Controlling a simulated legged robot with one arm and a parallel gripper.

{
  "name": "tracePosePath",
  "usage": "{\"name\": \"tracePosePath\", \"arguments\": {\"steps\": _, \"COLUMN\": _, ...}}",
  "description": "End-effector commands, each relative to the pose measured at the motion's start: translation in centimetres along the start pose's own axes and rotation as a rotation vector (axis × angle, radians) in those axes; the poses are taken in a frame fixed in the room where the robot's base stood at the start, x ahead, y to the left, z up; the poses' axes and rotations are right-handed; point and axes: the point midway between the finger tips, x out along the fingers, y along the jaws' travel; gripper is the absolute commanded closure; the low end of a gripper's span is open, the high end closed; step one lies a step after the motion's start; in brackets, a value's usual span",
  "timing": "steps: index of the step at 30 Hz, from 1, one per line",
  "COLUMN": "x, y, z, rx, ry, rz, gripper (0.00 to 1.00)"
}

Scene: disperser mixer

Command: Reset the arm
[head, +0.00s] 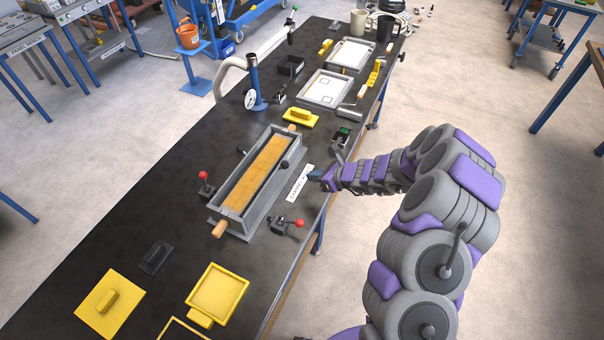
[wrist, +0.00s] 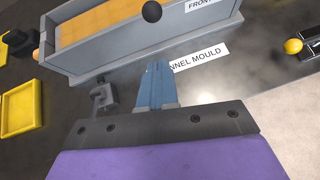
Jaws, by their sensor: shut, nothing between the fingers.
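My gripper (head: 315,175) is at the bench's right edge, beside the label next to the long mould. In the wrist view its blue fingers (wrist: 155,70) are together, with nothing between them. They cover part of the white label (wrist: 199,56), on which "NNEL MOULD" is readable. My arm reaches in from the right side. The grey mould (head: 258,183) is a long open trough with a tan inside and wooden handles at its ends. It also shows in the wrist view (wrist: 140,50), ahead of the fingers. I cannot tell if the fingertips touch the bench.
Red-knobbed levers (head: 203,176) (head: 299,223) flank the mould. A yellow tray (head: 217,292) and a yellow float (head: 105,302) lie at the near end of the black bench (head: 95,235). White-filled trays (head: 326,88) and a blue post (head: 255,82) stand farther back. The floor right of the bench is open.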

Motion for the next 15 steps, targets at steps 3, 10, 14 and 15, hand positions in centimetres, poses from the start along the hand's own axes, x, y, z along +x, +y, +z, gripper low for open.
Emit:
{"name": "tracePosePath", "arguments": {"steps": 3, "x": -2.5, "y": 0.0, "z": 0.1, "rx": 0.001, "ry": 0.0, "rz": -0.002, "gripper": 1.0}}
{"name": "tracePosePath", "arguments": {"steps": 10, "x": -4.8, "y": 0.1, "z": 0.0, "rx": -0.002, "ry": 0.003, "rz": -0.002, "gripper": 1.0}}
{"name": "tracePosePath", "arguments": {"steps": 14, "x": -5.1, "y": 0.1, "z": -0.1, "rx": -0.003, "ry": 0.005, "rz": 0.0, "gripper": 1.0}}
{"name": "tracePosePath", "arguments": {"steps": 15, "x": -5.2, "y": 0.1, "z": -0.1, "rx": -0.002, "ry": 0.004, "rz": 0.0, "gripper": 1.0}}
